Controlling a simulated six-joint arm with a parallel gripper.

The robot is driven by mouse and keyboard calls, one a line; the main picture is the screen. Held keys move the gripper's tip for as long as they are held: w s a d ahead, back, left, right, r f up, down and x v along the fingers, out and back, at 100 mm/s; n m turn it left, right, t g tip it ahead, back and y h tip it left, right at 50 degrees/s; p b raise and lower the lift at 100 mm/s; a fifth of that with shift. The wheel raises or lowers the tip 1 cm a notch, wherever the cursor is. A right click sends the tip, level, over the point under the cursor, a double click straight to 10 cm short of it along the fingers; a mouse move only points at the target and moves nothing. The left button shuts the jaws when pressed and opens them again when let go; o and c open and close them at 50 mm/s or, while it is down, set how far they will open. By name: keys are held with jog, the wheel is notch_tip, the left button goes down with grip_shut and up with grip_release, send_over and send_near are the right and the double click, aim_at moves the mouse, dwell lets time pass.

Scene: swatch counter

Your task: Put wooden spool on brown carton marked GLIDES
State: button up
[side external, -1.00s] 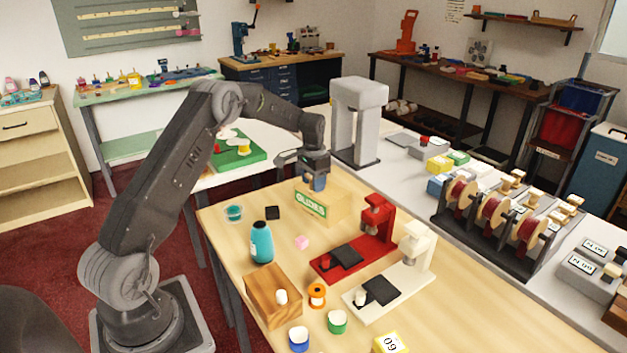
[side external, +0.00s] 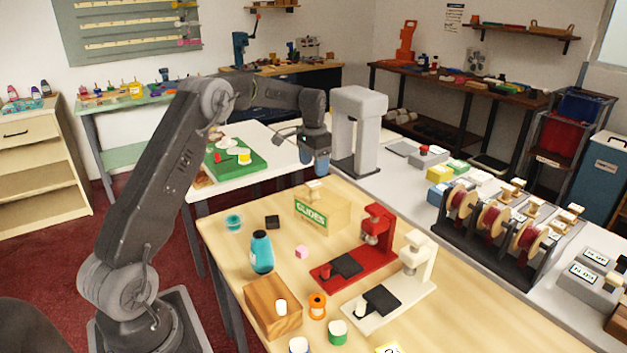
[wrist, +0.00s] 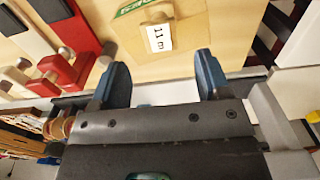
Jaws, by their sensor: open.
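The brown carton marked GLIDES (side external: 334,216) stands at the back of the wooden table, with its green and white label toward the camera. The wooden spool (side external: 314,187) rests on top of the carton. In the wrist view the spool (wrist: 157,30), with a white label reading 11 m, lies over the carton's top (wrist: 195,30). My gripper (side external: 314,164) hangs above the spool, apart from it. Its blue fingers (wrist: 161,62) are spread open with nothing between them.
A red stand (side external: 372,240) and a cream stand (side external: 410,270) are right of the carton. A tall grey press (side external: 358,130) rises behind.

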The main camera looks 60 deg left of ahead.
aim_at(314, 184)
jog(key=s+d+r+t, duration=0.1)
jog(key=s+d+r, duration=0.5)
jog(key=d+r, duration=0.25)
jog(key=s+d+r+t, duration=0.2)
jog(key=s+d+r, duration=0.3)
jog(key=d+r, duration=0.3)
jog(key=s+d+f+t, duration=0.1)
jog(key=s+d+f, duration=0.1)
jog(key=s+d, duration=0.3)
jog(key=s+d+f+t, duration=0.1)
jog(key=s+d+f, duration=0.2)
jog(key=s, duration=1.1)
jog(key=d, duration=0.3)
jog(key=shift+d+f+t, duration=0.2)
jog(key=shift+f+t, duration=0.05)
jog(key=shift+t, duration=0.05)
